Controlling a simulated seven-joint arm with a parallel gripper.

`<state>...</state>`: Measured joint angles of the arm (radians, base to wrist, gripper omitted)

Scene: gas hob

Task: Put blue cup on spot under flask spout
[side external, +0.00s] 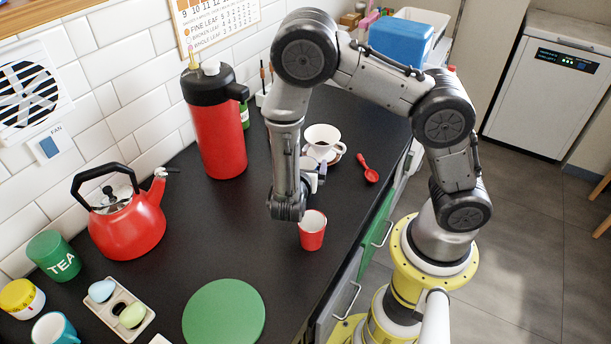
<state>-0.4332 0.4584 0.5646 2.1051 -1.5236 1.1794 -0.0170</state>
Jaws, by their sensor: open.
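The blue cup (52,329), teal-blue, stands at the bottom left corner of the counter, partly cut off by the picture edge. The red flask (218,135) with a black top stands near the tiled wall. A black part juts from its top to the right; I cannot tell whether it is the spout or the handle. No marked spot shows beneath it. My gripper (314,172) is open, low over the counter right of the flask, partly hidden by my wrist. It is far from the blue cup.
A red cup (312,233) stands close to my wrist. A red kettle (128,222), green tea tin (54,256), egg tray (122,309) and green disc (224,313) occupy the left side.

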